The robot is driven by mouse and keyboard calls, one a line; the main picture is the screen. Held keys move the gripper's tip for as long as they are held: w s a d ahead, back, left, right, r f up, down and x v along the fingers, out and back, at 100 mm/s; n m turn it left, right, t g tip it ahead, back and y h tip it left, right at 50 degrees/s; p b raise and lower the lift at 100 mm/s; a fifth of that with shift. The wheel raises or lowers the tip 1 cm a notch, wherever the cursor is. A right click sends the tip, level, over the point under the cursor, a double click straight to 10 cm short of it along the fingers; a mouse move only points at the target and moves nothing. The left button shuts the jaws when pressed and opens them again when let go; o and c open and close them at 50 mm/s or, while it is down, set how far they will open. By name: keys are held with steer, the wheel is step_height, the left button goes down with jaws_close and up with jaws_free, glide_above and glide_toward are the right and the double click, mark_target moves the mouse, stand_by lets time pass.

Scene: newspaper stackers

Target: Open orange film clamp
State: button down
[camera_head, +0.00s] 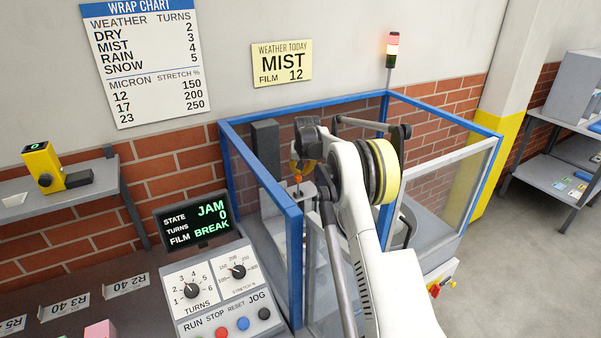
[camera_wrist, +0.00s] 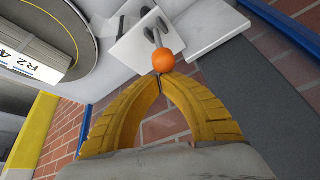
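The orange film clamp shows as a round orange knob (camera_wrist: 163,61) on a grey lever, fixed on a pale plate (camera_wrist: 147,40) in the wrist view. The knob is a small orange spot (camera_head: 297,179) inside the blue-framed enclosure in the head view. My gripper (camera_wrist: 160,79) has two curved yellow fingers whose tips meet right at the knob's near edge. The knob lies beyond the tips, not between them; whether they touch it I cannot tell. In the head view my gripper (camera_head: 303,166) is partly hidden by my arm.
A blue-framed enclosure (camera_head: 262,172) surrounds my gripper closely. A control panel with a screen (camera_head: 198,217) reading JAM, 0 and BREAK stands at the left. A round platform (camera_wrist: 85,40) bearing a labelled bundle (camera_wrist: 32,52) lies beside the clamp. A grey column (camera_head: 266,148) stands behind.

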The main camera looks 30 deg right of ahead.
steer(key=shift+s+t+b, duration=0.3)
steer(key=shift+t+b, duration=0.1)
steer(key=s+t+b, duration=0.1)
steer(key=t+b, duration=0.1)
steer(key=s+b, duration=0.1)
steer(key=shift+s+d+f+t, duration=0.1)
steer(key=shift+s+f+t, duration=0.2)
steer(key=shift+t, duration=0.1)
steer(key=shift+s+f+m+t+b, duration=0.15)
steer(key=shift+s+f+t+b, duration=0.15)
steer(key=shift+s+t+b, duration=0.65)
steer(key=shift+s+f+m+t+b, duration=0.2)
steer(key=shift+s+t+b, duration=0.35)
steer(key=shift+s+b, duration=0.8)
steer(key=shift+w+f, duration=0.1)
steer(key=shift+w, duration=0.05)
